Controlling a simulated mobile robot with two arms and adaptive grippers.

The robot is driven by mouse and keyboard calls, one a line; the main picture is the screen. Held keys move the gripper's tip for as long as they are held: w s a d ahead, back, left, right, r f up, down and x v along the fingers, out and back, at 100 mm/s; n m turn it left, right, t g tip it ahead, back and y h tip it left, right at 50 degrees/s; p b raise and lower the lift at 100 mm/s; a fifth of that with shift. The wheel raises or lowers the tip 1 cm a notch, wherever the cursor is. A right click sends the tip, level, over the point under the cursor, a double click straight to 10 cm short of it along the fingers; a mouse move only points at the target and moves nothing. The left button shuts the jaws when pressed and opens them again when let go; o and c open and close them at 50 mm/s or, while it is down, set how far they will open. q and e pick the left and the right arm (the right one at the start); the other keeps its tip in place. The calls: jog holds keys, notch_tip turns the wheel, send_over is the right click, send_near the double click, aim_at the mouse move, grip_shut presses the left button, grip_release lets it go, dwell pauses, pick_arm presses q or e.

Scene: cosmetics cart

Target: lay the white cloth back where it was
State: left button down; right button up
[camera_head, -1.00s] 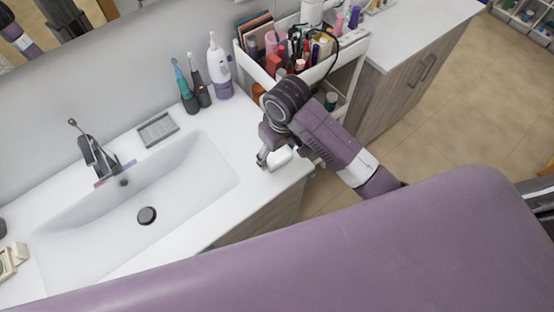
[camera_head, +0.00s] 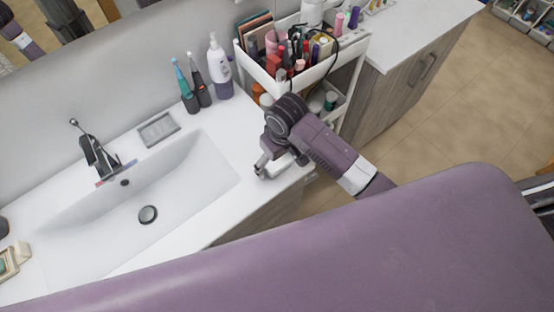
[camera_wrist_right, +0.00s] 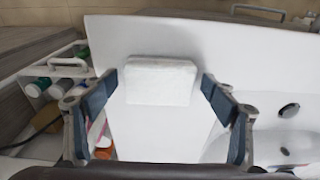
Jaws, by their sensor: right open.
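The white cloth (camera_wrist_right: 160,80) is a folded, block-like white piece on the white counter (camera_wrist_right: 150,135), near the counter's front edge. My right gripper (camera_wrist_right: 158,82) is open, with one finger on each side of the cloth and small gaps between them. In the head view my right gripper (camera_head: 280,164) points down at the counter's right end, and the cloth is mostly hidden behind it. My left gripper is not in view.
The sink basin (camera_head: 130,200) lies left of my right gripper. A soap bottle (camera_head: 220,72) and toothbrushes stand by the wall. The full cosmetics cart (camera_head: 320,68) stands close to my right arm. A soap tray (camera_head: 158,130) lies behind the basin.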

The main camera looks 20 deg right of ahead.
aim_at(279, 163)
jog(key=shift+r, duration=0.1)
jog(key=r, duration=0.2)
jog(key=r+b, duration=0.1)
jog(key=r, duration=0.1)
jog(key=r+b, duration=0.1)
jog(key=r, duration=0.2)
jog(key=shift+s+d, duration=0.15)
jog(key=shift+s, duration=0.15)
jog(key=r, duration=0.1)
jog(key=r+p, duration=0.1)
jog(key=r, duration=0.1)
jog(key=r+p, duration=0.1)
jog(key=r, duration=0.1)
jog(key=shift+s+d, duration=0.15)
jog(key=shift+s, duration=0.25)
jog(key=shift+f, duration=0.1)
